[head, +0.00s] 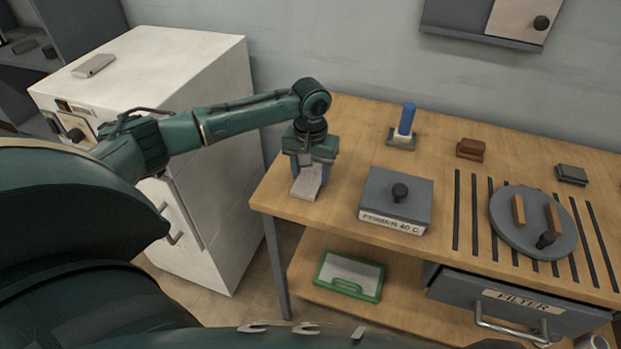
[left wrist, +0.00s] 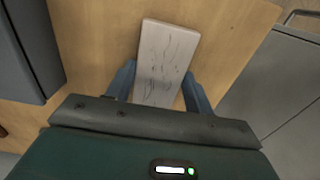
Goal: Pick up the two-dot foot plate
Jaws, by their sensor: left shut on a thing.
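A pale, flat foot plate (head: 308,183) is at the left end of the wooden table, under my left gripper (head: 309,172). My left gripper is shut on it, with one finger on each long side. In the left wrist view the plate (left wrist: 166,58) sticks out ahead between the fingers of the gripper (left wrist: 160,82), over the wood. Its face carries dark scratch-like marks; I cannot make out two dots. I cannot tell whether it touches the table. A similar pale plate (head: 94,66) lies on the white cabinet. My right gripper is not in view.
Behind are a blue cylinder on a base (head: 406,121) and a brown block (head: 470,149). A round grey plate (head: 510,236) lies over the slots. The white cabinet (head: 185,60) stands left.

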